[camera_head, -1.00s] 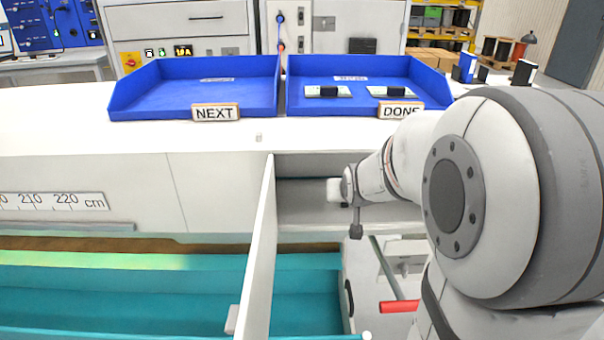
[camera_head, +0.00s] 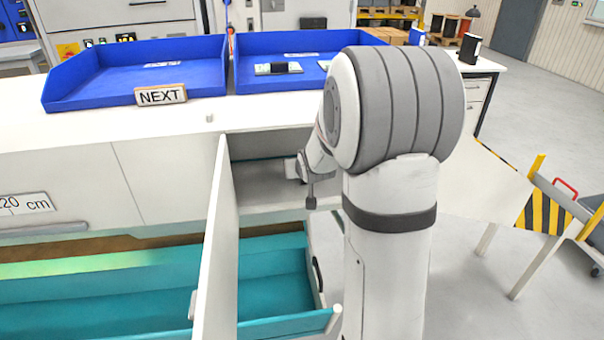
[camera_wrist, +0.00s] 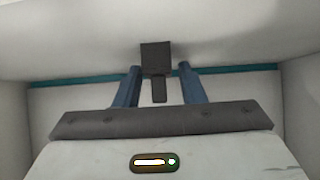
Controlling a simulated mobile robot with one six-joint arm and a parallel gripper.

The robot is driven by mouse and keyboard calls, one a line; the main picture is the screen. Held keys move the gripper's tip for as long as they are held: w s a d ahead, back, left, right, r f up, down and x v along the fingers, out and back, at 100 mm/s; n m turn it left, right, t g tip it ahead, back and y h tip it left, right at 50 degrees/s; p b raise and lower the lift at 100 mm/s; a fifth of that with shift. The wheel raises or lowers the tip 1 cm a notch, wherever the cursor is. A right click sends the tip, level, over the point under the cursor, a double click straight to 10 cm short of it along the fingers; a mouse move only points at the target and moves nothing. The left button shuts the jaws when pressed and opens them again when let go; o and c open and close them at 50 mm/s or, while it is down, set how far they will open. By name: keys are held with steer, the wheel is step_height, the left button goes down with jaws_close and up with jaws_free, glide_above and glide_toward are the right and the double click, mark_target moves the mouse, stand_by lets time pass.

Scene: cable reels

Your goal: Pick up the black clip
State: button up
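In the wrist view, a small dark block with a narrower stem, which looks like the black clip (camera_wrist: 155,57), is in the middle. My gripper (camera_wrist: 160,68) has its two blue fingers apart, one on each side of the stem, with gaps visible. I cannot tell how far beyond the fingertips the block lies. In the head view, my gripper (camera_head: 292,169) reaches into the open compartment (camera_head: 262,186) under the white worktop. The clip cannot be made out there.
An open white door (camera_head: 215,250) stands left of the compartment, close to my gripper. A teal drawer (camera_head: 275,292) is pulled out below. Blue trays (camera_head: 200,85) stand on the worktop (camera_head: 60,135). A yellow-and-black striped trolley (camera_head: 540,212) stands at right.

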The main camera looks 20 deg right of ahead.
steer(key=shift+c, duration=0.5)
jaws_close()
